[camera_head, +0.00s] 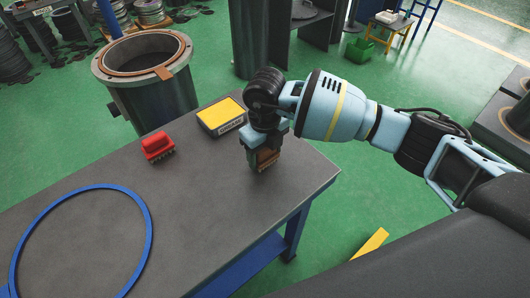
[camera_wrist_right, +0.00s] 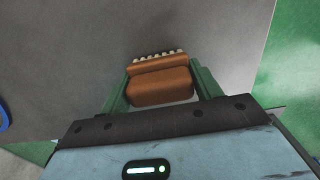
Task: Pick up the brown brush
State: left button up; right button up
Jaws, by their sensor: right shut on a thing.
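The brown brush (camera_head: 264,160) is at the right part of the dark grey table (camera_head: 200,214). My right gripper (camera_head: 262,154) comes down on it from above and is shut on it. In the right wrist view the brown brush (camera_wrist_right: 161,84) sits between the two green fingers of my right gripper (camera_wrist_right: 161,88), with its pale bristles on the far side. I cannot tell whether the bristles touch the tabletop. My left gripper is not in view.
A red brush (camera_head: 157,146) and a yellow box (camera_head: 221,116) stand on the table left of my right gripper. A blue ring (camera_head: 149,222) lies at the front left. A flanged cylinder (camera_head: 165,98) stands behind the table. The table's middle is clear.

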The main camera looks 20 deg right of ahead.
jog(key=r, duration=0.3)
jog(key=shift+a+r, duration=0.2)
jog(key=shift+a, duration=0.05)
jog(key=w+a+b, duration=0.1)
jog(key=a, duration=0.3)
jog(key=w+a+b, duration=0.1)
jog(key=w+a, duration=0.1)
jog(key=a, duration=0.3)
jog(key=w+a+r+b, duration=0.1)
jog(key=w+a, duration=0.1)
jog(key=a, duration=0.3)
jog(key=shift+r, duration=0.1)
jog(key=shift+w+a+r, duration=0.1)
jog(key=shift+w+a, duration=0.05)
jog(key=shift+a, duration=0.15)
jog(key=o, duration=0.5)
jog(key=c, duration=0.3)
